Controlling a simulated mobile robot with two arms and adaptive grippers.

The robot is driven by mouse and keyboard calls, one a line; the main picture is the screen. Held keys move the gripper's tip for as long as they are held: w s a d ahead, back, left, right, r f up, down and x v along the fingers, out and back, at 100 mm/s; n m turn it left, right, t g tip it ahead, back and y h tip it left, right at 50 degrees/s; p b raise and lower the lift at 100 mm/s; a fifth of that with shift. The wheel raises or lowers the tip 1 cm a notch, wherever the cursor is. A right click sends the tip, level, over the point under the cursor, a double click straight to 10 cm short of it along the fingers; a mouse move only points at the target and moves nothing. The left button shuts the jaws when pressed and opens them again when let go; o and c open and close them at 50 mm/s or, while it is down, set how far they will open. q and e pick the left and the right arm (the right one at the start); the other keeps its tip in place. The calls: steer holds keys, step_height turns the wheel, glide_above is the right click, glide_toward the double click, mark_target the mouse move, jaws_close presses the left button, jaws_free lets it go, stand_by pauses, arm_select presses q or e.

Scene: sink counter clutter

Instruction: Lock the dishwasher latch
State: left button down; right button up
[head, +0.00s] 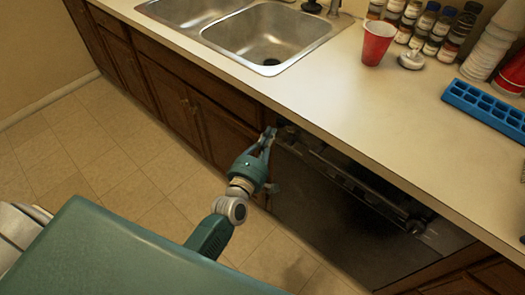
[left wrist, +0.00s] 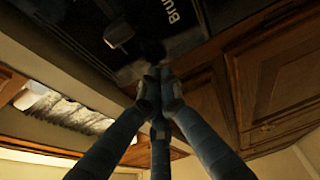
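The dark dishwasher (head: 335,215) is set under the counter, its door upright and looking closed. A dark control panel with a long handle strip (head: 360,185) runs along its top, with a small knob-like part (head: 415,226) at the right. My left gripper (head: 269,133) is at the dishwasher's upper left corner, just below the counter edge. In the left wrist view its three fingers (left wrist: 158,98) come together at the tips, close to the dark panel. A grey protruding part (left wrist: 118,33) shows just beyond them. I cannot tell which part is the latch, or whether the fingertips touch anything. My right gripper is not seen.
The counter edge (head: 330,130) overhangs close above the gripper. Wooden cabinets (head: 185,110) stand left of the dishwasher. A sink (head: 268,40), red cup (head: 376,43), several spice jars and a blue tray (head: 485,108) are on top. The tiled floor (head: 110,150) is clear.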

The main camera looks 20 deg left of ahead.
mark_target(293, 143)
arm_select(q)
steer(key=d, duration=0.1)
steer(key=s+d, duration=0.1)
steer(key=d, duration=0.1)
steer(key=shift+s+d, duration=0.2)
steer(key=shift+s, duration=0.1)
steer(key=shift+d, duration=0.15)
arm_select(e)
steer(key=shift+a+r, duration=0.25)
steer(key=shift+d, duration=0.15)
arm_select(q)
steer(key=shift+s+d, duration=0.1)
steer(key=shift+d, duration=0.1)
steer(key=d, duration=0.1)
steer(key=s+d+p, duration=0.1)
steer(key=d, duration=0.1)
steer(key=shift+s+d, duration=0.15)
steer(key=shift+d, duration=0.1)
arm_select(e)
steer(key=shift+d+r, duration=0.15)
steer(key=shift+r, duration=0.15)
